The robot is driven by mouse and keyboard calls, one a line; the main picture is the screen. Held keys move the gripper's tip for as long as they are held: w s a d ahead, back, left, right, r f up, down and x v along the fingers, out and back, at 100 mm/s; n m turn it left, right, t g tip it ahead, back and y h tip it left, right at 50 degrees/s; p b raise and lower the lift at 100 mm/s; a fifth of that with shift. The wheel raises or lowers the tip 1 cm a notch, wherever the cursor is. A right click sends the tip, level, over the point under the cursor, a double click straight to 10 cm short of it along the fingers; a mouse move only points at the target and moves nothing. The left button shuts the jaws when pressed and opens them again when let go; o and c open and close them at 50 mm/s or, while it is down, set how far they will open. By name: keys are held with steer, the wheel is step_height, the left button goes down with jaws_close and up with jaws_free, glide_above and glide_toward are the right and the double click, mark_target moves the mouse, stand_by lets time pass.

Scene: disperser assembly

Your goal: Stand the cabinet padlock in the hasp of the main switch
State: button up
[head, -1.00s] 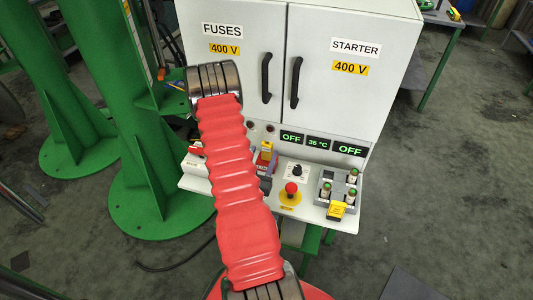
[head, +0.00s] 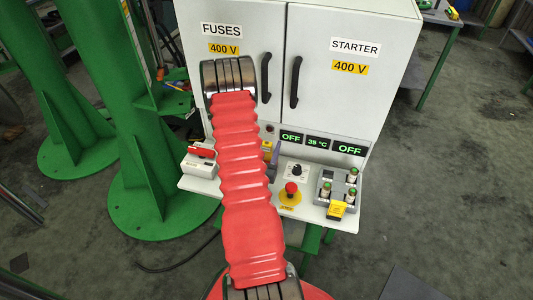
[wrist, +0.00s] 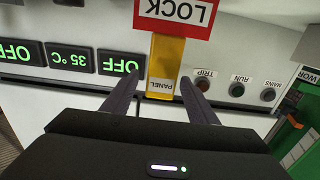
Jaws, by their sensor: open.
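In the wrist view, seen upside down, a yellow padlock-like piece (wrist: 165,62) with a grey PANEL label lies between the fingers of my gripper (wrist: 161,80). The gripper is open, with a gap visible on both sides of the piece. A red LOCK plate (wrist: 175,14) adjoins its far end. In the head view, only a bit of this yellow piece (head: 267,147) shows beside my red arm, which hides my gripper. The likely main switch, a grey box with a red handle (head: 201,152), is at the left of the shelf. I cannot make out its hasp.
The white cabinet (head: 340,80) stands behind the shelf. A red stop button (head: 291,188) and a grey block with green-topped parts (head: 326,190) and a yellow tag (head: 337,210) are at right. TRIP, RUN and MAINS lamps (wrist: 237,89) are close to my gripper. A green column (head: 150,130) stands left.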

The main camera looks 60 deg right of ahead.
steer(key=shift+c, duration=0.7)
steer(key=c, duration=1.1)
steer(key=shift+r, duration=0.2)
steer(key=shift+r, duration=4.8)
